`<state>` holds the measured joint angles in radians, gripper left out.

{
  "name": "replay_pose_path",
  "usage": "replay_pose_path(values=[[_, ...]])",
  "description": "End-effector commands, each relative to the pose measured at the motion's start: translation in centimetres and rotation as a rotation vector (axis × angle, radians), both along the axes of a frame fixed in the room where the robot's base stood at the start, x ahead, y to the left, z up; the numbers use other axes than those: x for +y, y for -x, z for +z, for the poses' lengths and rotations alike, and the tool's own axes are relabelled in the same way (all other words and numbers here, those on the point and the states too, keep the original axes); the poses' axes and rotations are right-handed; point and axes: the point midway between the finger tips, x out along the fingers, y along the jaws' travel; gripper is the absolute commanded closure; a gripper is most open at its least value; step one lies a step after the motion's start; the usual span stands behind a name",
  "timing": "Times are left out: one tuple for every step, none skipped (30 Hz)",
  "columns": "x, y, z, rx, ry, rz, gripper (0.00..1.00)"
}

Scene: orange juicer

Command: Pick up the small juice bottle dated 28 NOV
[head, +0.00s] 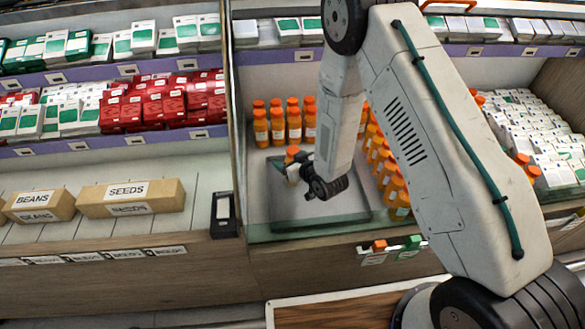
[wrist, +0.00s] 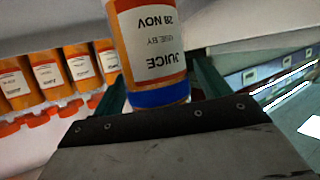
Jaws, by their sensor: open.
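A small orange juice bottle (wrist: 150,45) fills the upper middle of the wrist view. Its white label reads JUICE, USE BY 28 NOV, upside down in this view, with a blue band at the lower end. My gripper (wrist: 160,90) is open, with one dark green finger on each side of the bottle; contact cannot be told. In the head view my gripper (head: 300,168) is low over a grey slab in the middle bay. An orange-topped bottle (head: 292,153) is right beside it, partly hidden by the gripper.
Several orange bottles (head: 294,128) stand in a row behind the slab (head: 330,212), and more (head: 398,200) stand to its right. They also show at the left of the wrist view (wrist: 45,75). A wooden partition (head: 238,150) borders the bay's left; boxes (head: 130,198) lie beyond.

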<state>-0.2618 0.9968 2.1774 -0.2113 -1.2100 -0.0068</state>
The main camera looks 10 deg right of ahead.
Motion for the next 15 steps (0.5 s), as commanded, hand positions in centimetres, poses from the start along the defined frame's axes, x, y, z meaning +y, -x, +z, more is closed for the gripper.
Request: replay_pose_path(values=[[-0.01,0.02,0.01,0.0,0.0,0.0,0.24],[-0.02,0.02,0.01,0.0,0.0,0.0,0.24],[-0.02,0.02,0.01,0.0,0.0,0.0,0.24],[-0.03,0.03,0.02,0.0,0.0,0.0,0.33],[-0.03,0.03,0.02,0.0,0.0,0.0,0.41],[-0.03,0.03,0.02,0.0,0.0,0.0,0.52],[-0.03,0.04,0.02,0.0,0.0,0.0,0.6],[-0.03,0.03,0.03,0.0,0.0,0.0,0.69],[-0.03,0.03,0.03,0.0,0.0,0.0,0.8],[-0.03,0.03,0.03,0.0,0.0,0.0,0.82],[-0.02,0.01,0.06,-0.001,0.0,0.0,0.82],[-0.03,0.01,0.07,-0.001,0.0,0.0,0.82],[-0.02,0.02,0.07,-0.001,0.0,0.0,0.82],[-0.02,0.02,0.07,-0.001,0.0,0.0,0.81],[-0.02,0.02,0.07,-0.001,0.0,0.0,0.81]])
